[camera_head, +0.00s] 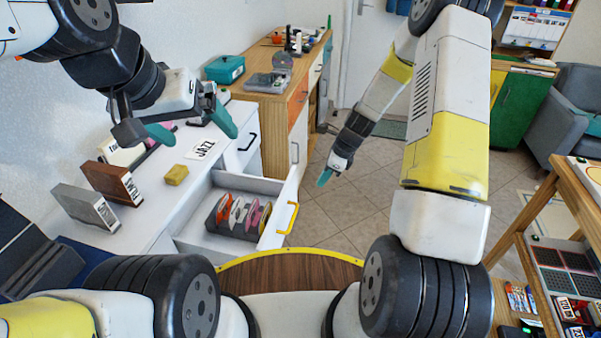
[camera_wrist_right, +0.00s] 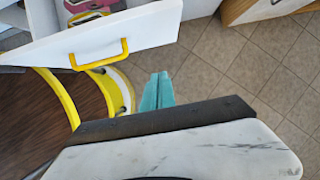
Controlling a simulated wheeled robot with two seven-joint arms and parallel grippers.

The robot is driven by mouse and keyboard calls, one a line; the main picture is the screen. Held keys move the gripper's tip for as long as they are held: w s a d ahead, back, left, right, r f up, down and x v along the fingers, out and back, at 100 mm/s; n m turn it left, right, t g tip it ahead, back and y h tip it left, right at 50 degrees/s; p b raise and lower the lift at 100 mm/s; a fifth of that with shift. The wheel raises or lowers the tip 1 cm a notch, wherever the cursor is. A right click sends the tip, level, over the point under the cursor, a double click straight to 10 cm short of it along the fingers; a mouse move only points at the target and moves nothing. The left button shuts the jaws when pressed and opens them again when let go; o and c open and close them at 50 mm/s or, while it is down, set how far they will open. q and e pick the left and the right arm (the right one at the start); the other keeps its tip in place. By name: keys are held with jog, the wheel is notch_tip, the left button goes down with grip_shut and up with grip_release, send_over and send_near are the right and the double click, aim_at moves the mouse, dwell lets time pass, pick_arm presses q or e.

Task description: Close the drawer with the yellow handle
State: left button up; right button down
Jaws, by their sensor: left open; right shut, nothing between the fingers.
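The white drawer (camera_head: 210,186) with the yellow handle (camera_head: 292,217) is pulled open from the white cabinet. A dark rack (camera_head: 240,228) of several coloured discs stands inside it. The right wrist view shows the drawer's front panel (camera_wrist_right: 150,24) and its yellow handle (camera_wrist_right: 122,55) at upper left. My right gripper (camera_head: 323,178) is shut and empty, out over the floor beyond the drawer front and apart from it. Its teal fingertips (camera_wrist_right: 158,90) show right of the handle. My left gripper (camera_head: 192,127) is open and empty above the cabinet top.
The cabinet top holds a yellow sponge-like block (camera_head: 175,174), a JAZZ card (camera_head: 203,149) and upright labelled blocks (camera_head: 112,182). Another drawer with a dark handle (camera_head: 248,142) is beside the open one. A wooden cabinet (camera_head: 270,115) stands behind. Tiled floor (camera_head: 345,215) is clear right of the drawer.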

jog(key=w+a+f, duration=0.2)
jog(key=a+f, duration=0.5)
jog(key=f, duration=0.2)
jog(key=shift+w+a, duration=0.2)
jog(key=shift+a+f, duration=0.1)
jog(key=shift+a, duration=0.05)
